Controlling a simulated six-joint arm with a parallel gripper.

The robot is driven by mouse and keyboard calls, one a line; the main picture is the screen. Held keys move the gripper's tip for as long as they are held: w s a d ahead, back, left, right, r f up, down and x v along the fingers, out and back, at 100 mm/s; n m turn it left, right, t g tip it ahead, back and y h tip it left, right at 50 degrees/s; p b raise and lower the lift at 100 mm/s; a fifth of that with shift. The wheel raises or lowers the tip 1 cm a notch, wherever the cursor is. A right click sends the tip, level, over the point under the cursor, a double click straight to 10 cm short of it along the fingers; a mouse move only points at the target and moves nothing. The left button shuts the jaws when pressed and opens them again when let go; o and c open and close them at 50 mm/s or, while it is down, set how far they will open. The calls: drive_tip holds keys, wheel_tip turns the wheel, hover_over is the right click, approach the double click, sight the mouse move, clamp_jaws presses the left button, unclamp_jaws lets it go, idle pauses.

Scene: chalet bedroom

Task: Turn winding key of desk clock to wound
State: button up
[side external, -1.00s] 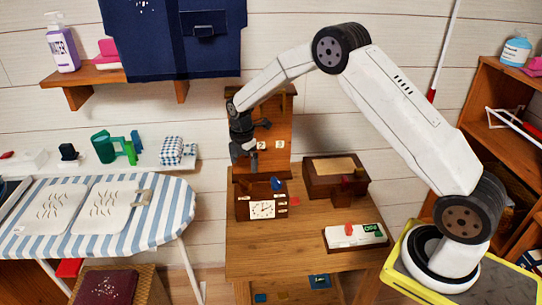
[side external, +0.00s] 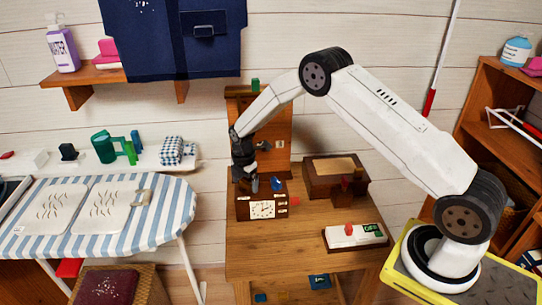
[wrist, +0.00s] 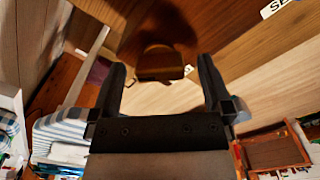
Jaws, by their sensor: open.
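The desk clock (side external: 244,210), a brown wooden box with a white dial, stands on the wooden desk in the side view. A small blue piece (side external: 277,184) shows at its top right; it may be the winding key, but I cannot tell for sure. My gripper (side external: 247,184) points down just above the clock's top, left of the blue piece. It is open, its two dark fingers (wrist: 160,75) apart in the wrist view. A brown rounded shape (wrist: 160,70) shows between them there; I cannot tell what it is.
A brown box (side external: 320,183) stands right of the clock, with a white device (side external: 350,237) in front of it. A wooden back panel (side external: 275,135) rises behind. The desk's front left (side external: 262,250) is clear. The striped ironing board (side external: 170,215) is to the left.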

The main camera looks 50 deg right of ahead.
drive_tip(key=c, duration=1.3)
drive_tip(key=shift+m, duration=0.3)
